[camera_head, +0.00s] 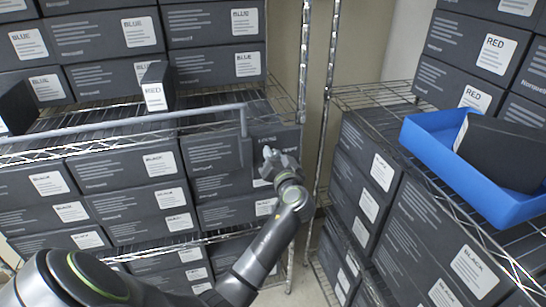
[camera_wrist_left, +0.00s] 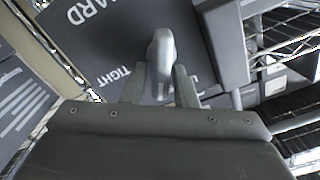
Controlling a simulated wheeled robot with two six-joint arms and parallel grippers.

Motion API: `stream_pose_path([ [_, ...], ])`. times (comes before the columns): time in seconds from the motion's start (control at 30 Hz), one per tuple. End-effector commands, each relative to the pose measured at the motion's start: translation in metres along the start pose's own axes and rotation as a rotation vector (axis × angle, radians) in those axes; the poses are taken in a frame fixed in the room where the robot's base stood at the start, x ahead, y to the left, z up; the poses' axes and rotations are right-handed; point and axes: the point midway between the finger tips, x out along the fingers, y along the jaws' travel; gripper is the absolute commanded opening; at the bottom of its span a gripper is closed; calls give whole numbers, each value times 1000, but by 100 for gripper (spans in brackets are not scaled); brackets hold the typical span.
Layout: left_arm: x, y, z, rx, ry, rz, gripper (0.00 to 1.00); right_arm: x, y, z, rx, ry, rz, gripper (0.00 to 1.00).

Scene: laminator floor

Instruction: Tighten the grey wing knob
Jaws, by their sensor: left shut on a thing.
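The grey wing knob (camera_wrist_left: 160,48) stands upright in the left wrist view, in front of a dark panel (camera_wrist_left: 105,45) printed with "TIGHT" and part of another word, "ARD". My left gripper (camera_wrist_left: 160,80) is shut on the knob, with one finger on each side of its lower part. In the head view my left gripper (camera_head: 270,165) is at the right end of the left rack, near a grey rail (camera_head: 150,117) that bends down there. The knob is small in that view. My right gripper is in neither view.
The left wire rack (camera_head: 110,118) holds dark boxes labelled BLUE and BLACK. The right rack (camera_head: 375,93) holds boxes labelled RED and BLACK, and a blue bin (camera_head: 430,147) with a dark box inside. A narrow gap separates the racks.

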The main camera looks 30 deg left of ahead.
Motion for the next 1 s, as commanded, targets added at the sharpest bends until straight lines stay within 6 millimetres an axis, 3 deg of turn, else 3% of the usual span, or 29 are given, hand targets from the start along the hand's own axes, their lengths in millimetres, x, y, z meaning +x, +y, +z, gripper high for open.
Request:
stream_pose_path([
  [1.0,0,12,6,899,-3,-1,2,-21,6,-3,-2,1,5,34],
])
